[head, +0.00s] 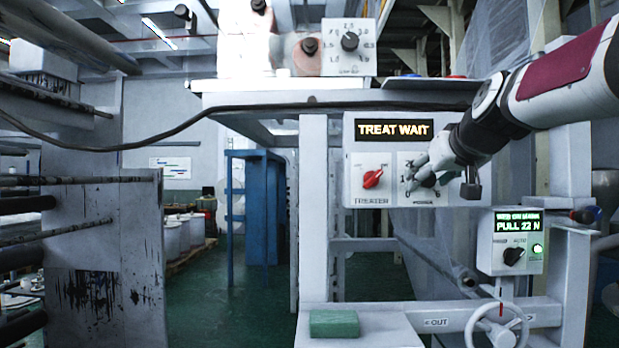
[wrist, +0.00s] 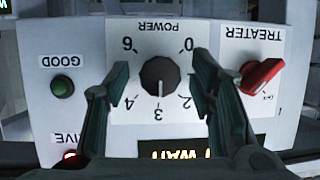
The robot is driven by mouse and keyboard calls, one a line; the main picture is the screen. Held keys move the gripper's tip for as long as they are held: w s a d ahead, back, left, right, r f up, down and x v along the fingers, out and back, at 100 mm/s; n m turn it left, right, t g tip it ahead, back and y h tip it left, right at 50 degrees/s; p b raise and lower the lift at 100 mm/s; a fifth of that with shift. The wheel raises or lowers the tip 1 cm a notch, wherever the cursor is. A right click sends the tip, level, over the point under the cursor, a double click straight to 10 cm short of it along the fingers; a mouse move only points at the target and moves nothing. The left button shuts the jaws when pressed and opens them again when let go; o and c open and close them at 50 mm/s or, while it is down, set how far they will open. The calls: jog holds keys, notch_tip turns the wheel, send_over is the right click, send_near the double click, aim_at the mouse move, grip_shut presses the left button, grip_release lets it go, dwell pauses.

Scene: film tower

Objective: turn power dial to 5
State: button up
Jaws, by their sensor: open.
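The power dial (wrist: 160,76) is a round black knob on a white plate, upside down in the wrist view. Its white pointer line is at the 3. The numbers 0, 2, 3, 4 and 6 show around it; the places of 1 and 5 are covered by my fingers. My gripper (wrist: 160,70) is open, with one finger on each side of the dial and a visible gap to it on both sides. In the head view my gripper (head: 443,176) is in front of the power plate and partly covers the dial (head: 428,180).
A red treater switch (wrist: 262,76) sits beside the power plate. A green button (wrist: 62,86) marked GOOD is on the other side. Above the plate in the head view, a display (head: 394,129) reads TREAT WAIT. A pull box (head: 512,242) and a handwheel (head: 497,328) stand lower right.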

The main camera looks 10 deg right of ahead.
jog(key=c, duration=1.1)
jog(key=shift+b, duration=0.35)
jog(key=m+b, duration=0.1)
jog(key=m+y+b, duration=0.1)
jog(key=b, duration=0.1)
jog(key=shift+w+f+t, duration=0.15)
jog(key=shift+f+t, duration=0.05)
jog(key=shift+t, duration=0.1)
jog(key=m+t+y+b, duration=0.1)
jog(key=m+b, duration=0.1)
jog(key=b, duration=0.1)
jog(key=m+y+b, duration=0.1)
jog(key=m+b, duration=0.1)
jog(key=b, duration=0.1)
jog(key=shift+d+f+m+t+y, duration=0.1)
jog(key=shift+m+t+y, duration=0.2)
jog(key=shift+t, duration=0.1)
jog(key=m+t+y+b, duration=0.1)
jog(key=m+b, duration=0.3)
jog(key=shift+t, duration=0.3)
jog(key=shift+s+m+t+b, duration=0.2)
jog(key=shift+m+t+b, duration=0.4)
jog(key=shift+m+b, duration=0.85)
jog(key=shift+m, duration=0.25)
